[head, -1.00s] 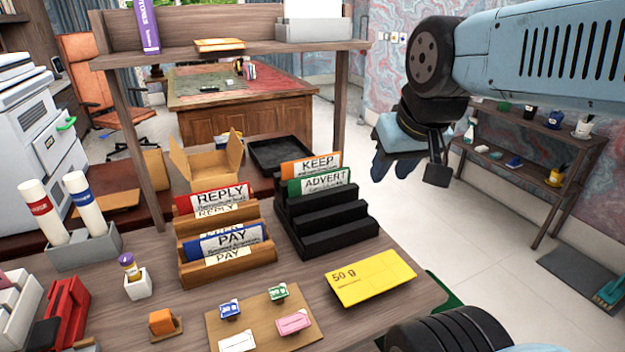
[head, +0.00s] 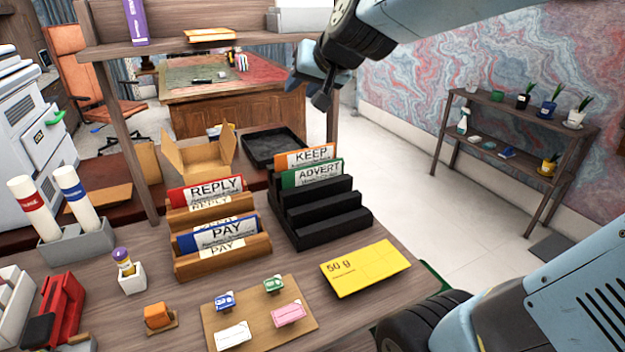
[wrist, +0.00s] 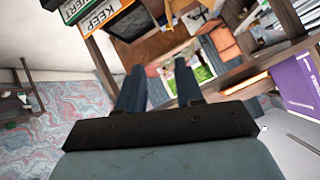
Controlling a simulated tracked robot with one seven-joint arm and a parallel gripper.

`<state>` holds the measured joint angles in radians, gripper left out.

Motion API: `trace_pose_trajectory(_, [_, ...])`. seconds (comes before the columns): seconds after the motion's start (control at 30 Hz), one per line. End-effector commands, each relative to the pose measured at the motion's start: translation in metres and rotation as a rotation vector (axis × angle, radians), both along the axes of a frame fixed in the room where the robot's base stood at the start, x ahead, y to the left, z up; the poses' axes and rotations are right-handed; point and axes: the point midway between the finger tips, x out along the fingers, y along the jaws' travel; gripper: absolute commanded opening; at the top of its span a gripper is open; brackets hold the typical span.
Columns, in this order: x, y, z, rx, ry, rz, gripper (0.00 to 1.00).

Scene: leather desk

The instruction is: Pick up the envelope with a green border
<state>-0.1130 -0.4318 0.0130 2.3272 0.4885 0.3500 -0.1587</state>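The envelope with a green border (head: 315,174) is labelled ADVERT and stands upright in the black stepped rack (head: 328,215). It is just in front of an orange-bordered KEEP envelope (head: 305,156). In the wrist view, the green-bordered envelope (wrist: 76,9) is partly cut off at the top left, beside the KEEP envelope (wrist: 97,14). My gripper (head: 303,80) is in the air above and behind the rack, near the shelf's right post, apart from the envelopes. In the wrist view my gripper (wrist: 159,82) has its two fingers apart with nothing between them.
A wooden rack (head: 222,258) with REPLY and PAY envelopes stands left of the black rack. A yellow envelope (head: 365,268) lies in front on the desk. The raised shelf (head: 230,47) and its post are close to my gripper. An empty black tray (head: 273,149) lies behind the racks.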

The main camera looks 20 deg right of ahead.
Motion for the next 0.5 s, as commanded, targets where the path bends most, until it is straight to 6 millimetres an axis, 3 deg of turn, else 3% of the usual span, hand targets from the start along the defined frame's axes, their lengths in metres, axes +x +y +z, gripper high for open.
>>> trace_pose_trajectory(0.1, [0.047, 0.013, 0.011, 0.067, -0.074, -0.053, 0.36])
trace_pose_trajectory(0.27, [0.104, 0.022, 0.019, 0.14, -0.162, -0.162, 0.36])
trace_pose_trajectory(0.5, [0.178, 0.024, 0.009, 0.191, -0.25, -0.378, 0.36])
